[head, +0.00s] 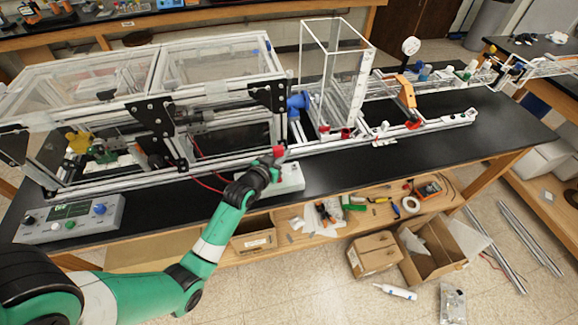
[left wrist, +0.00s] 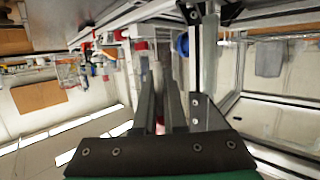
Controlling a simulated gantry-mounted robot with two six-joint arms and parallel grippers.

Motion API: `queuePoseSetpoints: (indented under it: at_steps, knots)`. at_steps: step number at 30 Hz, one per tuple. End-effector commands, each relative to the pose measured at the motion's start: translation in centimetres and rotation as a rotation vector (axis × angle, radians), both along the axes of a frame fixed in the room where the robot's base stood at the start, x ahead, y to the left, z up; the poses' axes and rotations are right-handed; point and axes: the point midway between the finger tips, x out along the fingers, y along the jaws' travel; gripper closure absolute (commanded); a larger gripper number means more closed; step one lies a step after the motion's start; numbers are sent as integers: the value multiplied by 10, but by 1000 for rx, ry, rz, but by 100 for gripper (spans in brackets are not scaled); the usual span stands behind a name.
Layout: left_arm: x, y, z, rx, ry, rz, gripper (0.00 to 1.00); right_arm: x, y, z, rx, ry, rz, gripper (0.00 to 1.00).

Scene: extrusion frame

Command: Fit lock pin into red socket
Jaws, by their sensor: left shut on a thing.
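My left gripper (head: 272,162) is at the front edge of the extrusion frame, above a white box on the bench. A small red piece (head: 279,151) shows at its fingertips; it may be the lock pin, but its shape is too small to tell. In the left wrist view the two long fingers of the left gripper (left wrist: 160,92) are close together, with a reddish bit low between them. Small red parts (head: 346,132) sit at the foot of the clear box; I cannot tell which is the red socket. My right gripper is not in view.
The extrusion frame (head: 350,150) runs along the black bench (head: 450,150). A tall clear box (head: 335,75) and an orange bracket (head: 406,90) stand on it, right of my gripper. The white box (head: 290,180) lies just below the gripper.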

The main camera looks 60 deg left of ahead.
Motion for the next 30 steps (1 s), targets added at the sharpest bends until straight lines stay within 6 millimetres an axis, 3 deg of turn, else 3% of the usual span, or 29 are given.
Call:
queuePoseSetpoints:
  at_steps: [10, 24, 30]
  knots:
    - [-1, -1, 2, 2, -2, -3, 100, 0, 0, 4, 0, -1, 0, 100]
    - [0, -1, -46, 1, -2, -4, 100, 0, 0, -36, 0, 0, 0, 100]
    - [0, -1, -58, 2, -3, -4, 100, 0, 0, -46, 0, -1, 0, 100]
